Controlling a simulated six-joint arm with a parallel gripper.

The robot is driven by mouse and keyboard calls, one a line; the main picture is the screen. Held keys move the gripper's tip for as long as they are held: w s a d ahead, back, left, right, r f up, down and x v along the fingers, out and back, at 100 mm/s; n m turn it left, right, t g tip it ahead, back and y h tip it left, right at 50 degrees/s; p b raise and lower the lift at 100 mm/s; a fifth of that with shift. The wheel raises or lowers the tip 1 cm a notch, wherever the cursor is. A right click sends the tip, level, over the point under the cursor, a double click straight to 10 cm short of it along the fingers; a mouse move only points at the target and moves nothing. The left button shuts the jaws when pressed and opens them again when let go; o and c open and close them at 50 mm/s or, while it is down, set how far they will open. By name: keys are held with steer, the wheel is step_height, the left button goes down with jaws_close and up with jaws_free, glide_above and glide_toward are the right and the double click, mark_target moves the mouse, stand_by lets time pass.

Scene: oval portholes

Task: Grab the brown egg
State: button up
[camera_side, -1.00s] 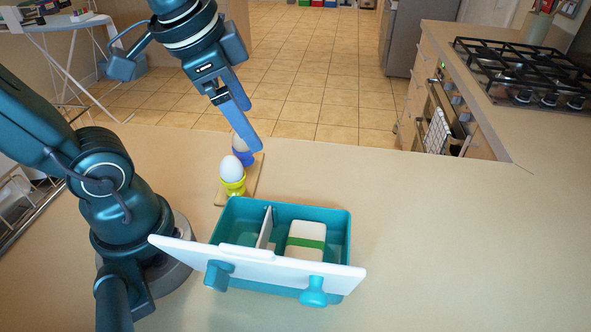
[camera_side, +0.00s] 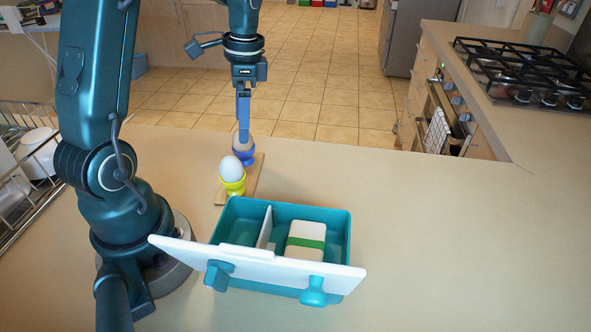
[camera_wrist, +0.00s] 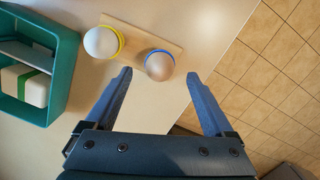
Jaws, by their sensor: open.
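The brown egg (camera_side: 240,141) stands in a blue egg cup (camera_side: 243,157) at the far end of a small wooden board (camera_side: 252,175). My gripper (camera_side: 243,133) points down at it, and one finger hides part of the egg in the side view. In the wrist view the brown egg (camera_wrist: 159,66) lies ahead of my open, empty gripper (camera_wrist: 158,75), roughly between its fingertips. I cannot tell whether a finger touches it. A white egg (camera_side: 231,169) stands in a yellow cup (camera_side: 234,186) beside it, nearer the drawer.
A teal drawer box (camera_side: 340,228) with a white front and a divider stands near the board. It holds a cream block with a green band (camera_side: 306,240). The counter right of the board is clear. The counter's far edge lies just beyond the brown egg.

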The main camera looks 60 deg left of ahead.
steer(key=shift+s+f, duration=0.15)
steer(key=shift+f, duration=1.4)
steer(key=c, duration=0.9)
steer(key=shift+r, duration=0.1)
